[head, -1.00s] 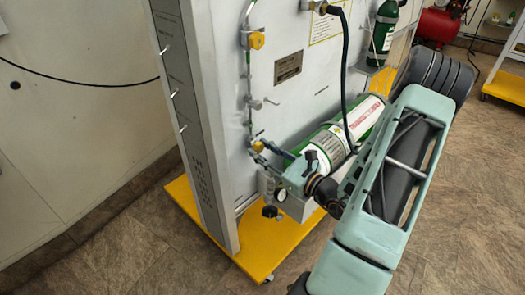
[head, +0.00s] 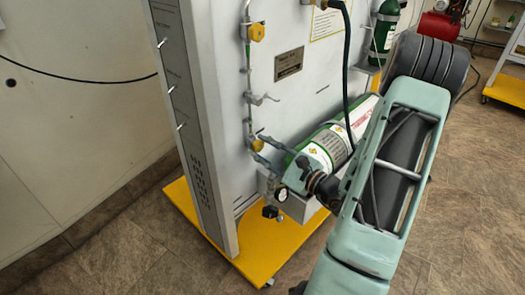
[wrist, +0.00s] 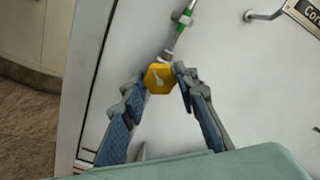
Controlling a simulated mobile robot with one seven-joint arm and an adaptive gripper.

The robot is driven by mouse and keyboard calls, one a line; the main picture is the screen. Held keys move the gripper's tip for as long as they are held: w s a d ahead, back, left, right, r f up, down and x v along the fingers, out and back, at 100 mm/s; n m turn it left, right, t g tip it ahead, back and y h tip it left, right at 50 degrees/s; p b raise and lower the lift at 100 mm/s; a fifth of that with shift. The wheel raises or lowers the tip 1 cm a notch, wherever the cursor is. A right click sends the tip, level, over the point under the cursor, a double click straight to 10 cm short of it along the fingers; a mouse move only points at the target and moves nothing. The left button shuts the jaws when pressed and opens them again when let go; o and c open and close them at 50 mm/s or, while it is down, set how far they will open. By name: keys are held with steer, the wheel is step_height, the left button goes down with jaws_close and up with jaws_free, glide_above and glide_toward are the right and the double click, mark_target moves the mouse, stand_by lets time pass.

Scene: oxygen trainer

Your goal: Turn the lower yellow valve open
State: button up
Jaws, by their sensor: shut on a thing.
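The lower yellow valve (head: 257,144) is on the thin vertical pipe on the grey panel, low on its left part. In the wrist view the valve (wrist: 159,76) shows as a yellow, many-sided knob with a pale mark on its face. My gripper (head: 264,147) reaches it from the right in the head view. In the wrist view my gripper (wrist: 160,82) has one finger on each side of the knob and is shut on it. The fingers partly hide the knob in the head view. The upper yellow valve (head: 256,32) is higher on the same pipe.
A small metal lever (head: 262,98) sits between the two valves. A green and white cylinder (head: 333,146) lies beside my wrist. A gauge (head: 281,195) hangs below the lower valve. A black hose (head: 346,75) runs down the panel. The yellow base (head: 262,246) stands on the floor.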

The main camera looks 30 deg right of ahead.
stand_by(0.4)
steer(key=o, duration=1.2)
steer(key=shift+c, duration=0.2)
steer(key=v, duration=1.2)
